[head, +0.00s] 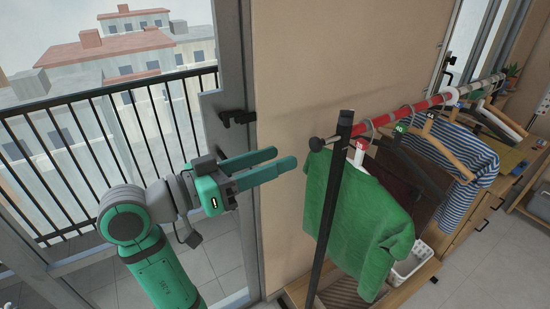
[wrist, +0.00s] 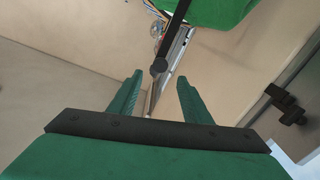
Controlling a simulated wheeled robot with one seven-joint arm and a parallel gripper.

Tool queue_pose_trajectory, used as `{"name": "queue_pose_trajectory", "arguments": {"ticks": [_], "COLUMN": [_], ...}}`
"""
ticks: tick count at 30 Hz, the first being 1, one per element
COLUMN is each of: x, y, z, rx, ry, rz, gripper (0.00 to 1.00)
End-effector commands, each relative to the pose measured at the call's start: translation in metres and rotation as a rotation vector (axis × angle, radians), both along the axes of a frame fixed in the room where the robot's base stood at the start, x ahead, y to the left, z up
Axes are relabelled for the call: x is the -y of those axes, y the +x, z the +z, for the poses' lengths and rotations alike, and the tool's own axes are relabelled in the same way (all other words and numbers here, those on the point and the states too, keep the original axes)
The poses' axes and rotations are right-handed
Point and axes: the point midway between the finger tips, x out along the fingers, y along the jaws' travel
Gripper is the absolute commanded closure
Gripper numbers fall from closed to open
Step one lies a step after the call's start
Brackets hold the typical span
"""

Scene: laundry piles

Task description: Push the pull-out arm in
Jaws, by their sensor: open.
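The pull-out arm (head: 321,143) shows as a short dark rod with a round black knob at the near end of the clothes rack, sticking out past the black upright post (head: 330,205). In the wrist view the black knob (wrist: 160,67) lies just beyond and between the fingertips, apart from them as far as I can tell. My gripper (head: 285,157) is open and empty, its green fingers pointing right toward the knob with a small gap. It also shows in the wrist view (wrist: 160,80). Most of the rod behind the knob is hidden.
A green T-shirt (head: 360,210) and several other garments hang from the red and silver rail (head: 400,112). A wooden bench with a white basket (head: 408,268) stands below. A beige wall (head: 330,60) is behind my gripper, and a glass door frame with a black handle (head: 237,117) is near.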

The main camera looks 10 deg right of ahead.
Motion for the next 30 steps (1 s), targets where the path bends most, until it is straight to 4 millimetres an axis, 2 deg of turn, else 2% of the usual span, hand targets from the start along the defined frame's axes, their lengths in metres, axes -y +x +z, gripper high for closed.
{"name": "queue_pose_trajectory", "arguments": {"ticks": [5, 12, 16, 20, 30], "x": [-0.003, -0.018, -0.018, -0.006, 0.048], "y": [-0.001, -0.007, -0.008, -0.003, 0.021], "z": [0.0, -0.002, -0.002, -0.002, -0.002], "rx": [0.001, 0.0, 0.0, -0.001, -0.001], "ry": [0.001, 0.001, 0.001, 0.0, 0.001], "rz": [0.002, 0.004, 0.0, -0.003, -0.003], "gripper": [0.56, 0.56, 0.56, 0.56, 0.56]}}
